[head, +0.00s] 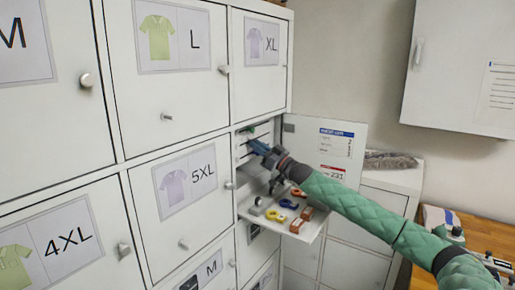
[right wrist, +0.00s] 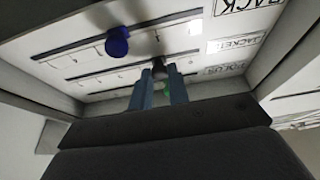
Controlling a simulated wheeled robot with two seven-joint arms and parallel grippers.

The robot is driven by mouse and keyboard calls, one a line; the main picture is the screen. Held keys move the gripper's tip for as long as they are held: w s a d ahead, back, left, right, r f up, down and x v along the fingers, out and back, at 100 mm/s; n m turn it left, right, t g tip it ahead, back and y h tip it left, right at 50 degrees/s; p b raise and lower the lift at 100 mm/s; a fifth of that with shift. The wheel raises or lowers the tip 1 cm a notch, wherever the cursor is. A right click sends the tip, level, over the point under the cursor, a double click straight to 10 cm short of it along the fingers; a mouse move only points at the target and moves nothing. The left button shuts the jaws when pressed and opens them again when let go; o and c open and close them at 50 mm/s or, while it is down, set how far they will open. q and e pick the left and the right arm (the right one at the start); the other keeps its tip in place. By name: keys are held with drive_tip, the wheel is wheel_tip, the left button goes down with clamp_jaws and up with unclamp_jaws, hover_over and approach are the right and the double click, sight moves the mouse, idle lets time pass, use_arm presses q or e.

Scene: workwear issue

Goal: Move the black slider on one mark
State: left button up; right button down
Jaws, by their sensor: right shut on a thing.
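A panel with several slotted tracks (right wrist: 90,61) and tick marks is inside the open locker compartment. The black slider (right wrist: 158,67) sits on the middle track in the right wrist view. My right gripper (right wrist: 159,74) is shut on it, with the two blue fingers on either side. In the head view my right gripper (head: 262,148) reaches into the compartment and hides the black slider. A blue slider (right wrist: 117,42) is on a neighbouring track, left of the fingers. A green slider (right wrist: 168,87) shows partly between the fingers. My left gripper is not in view.
The open locker door (head: 338,147) stands right of my right gripper. A pulled-out shelf (head: 306,236) below holds several small coloured items. Compartment walls close in around the gripper. Closed locker doors (head: 180,190) fill the left. A wooden table (head: 480,233) is at the right.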

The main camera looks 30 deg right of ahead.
drive_tip(key=shift+w+d, duration=0.25)
drive_tip(key=shift+d, duration=0.3)
drive_tip(key=shift+w+d, duration=0.2)
drive_tip(key=shift+d, duration=0.3)
drive_tip(key=shift+w+d, duration=0.15)
drive_tip(key=shift+d, duration=0.2)
drive_tip(key=c, duration=1.3)
unclamp_jaws()
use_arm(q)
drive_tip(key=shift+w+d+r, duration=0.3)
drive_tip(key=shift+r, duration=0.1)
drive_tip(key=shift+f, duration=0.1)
